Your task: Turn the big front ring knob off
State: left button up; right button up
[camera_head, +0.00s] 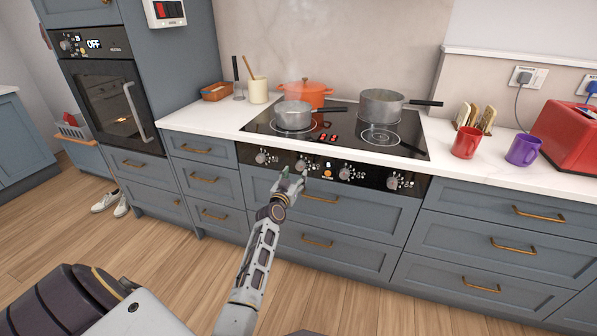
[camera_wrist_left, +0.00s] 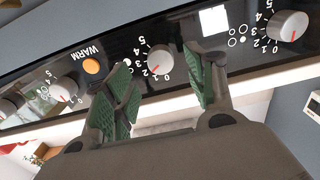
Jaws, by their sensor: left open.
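A row of several silver knobs runs along the black control panel (camera_head: 371,177) below the hob. My left gripper (camera_head: 292,174) is open in front of the second knob from the left (camera_head: 300,165). In the left wrist view that knob (camera_wrist_left: 160,60) shows between the two green finger pads, with space on both sides; I cannot tell whether they reach around it. Its red mark is near the low numbers, but the exact setting is unclear. The other knobs stand clear of the gripper. Which knob is the big front ring's I cannot tell. My right gripper is out of view.
A steaming saucepan (camera_head: 294,116), an orange pot (camera_head: 306,93) and a larger pan (camera_head: 380,105) stand on the hob (camera_head: 347,138). Red digits glow at its front. An orange WARM button (camera_wrist_left: 91,66) sits beside the knob. Mugs and a toaster (camera_head: 568,140) stand right.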

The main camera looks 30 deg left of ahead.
aim_at(299, 168)
pick_arm(q)
jog(key=shift+w+a, duration=0.2)
jog(key=shift+w, duration=0.5)
jog(key=shift+w+a, duration=0.15)
jog(key=shift+w, duration=0.5)
jog(key=shift+b+x, duration=0.4)
jog(key=shift+x, duration=0.5)
jog(key=shift+w, duration=0.15)
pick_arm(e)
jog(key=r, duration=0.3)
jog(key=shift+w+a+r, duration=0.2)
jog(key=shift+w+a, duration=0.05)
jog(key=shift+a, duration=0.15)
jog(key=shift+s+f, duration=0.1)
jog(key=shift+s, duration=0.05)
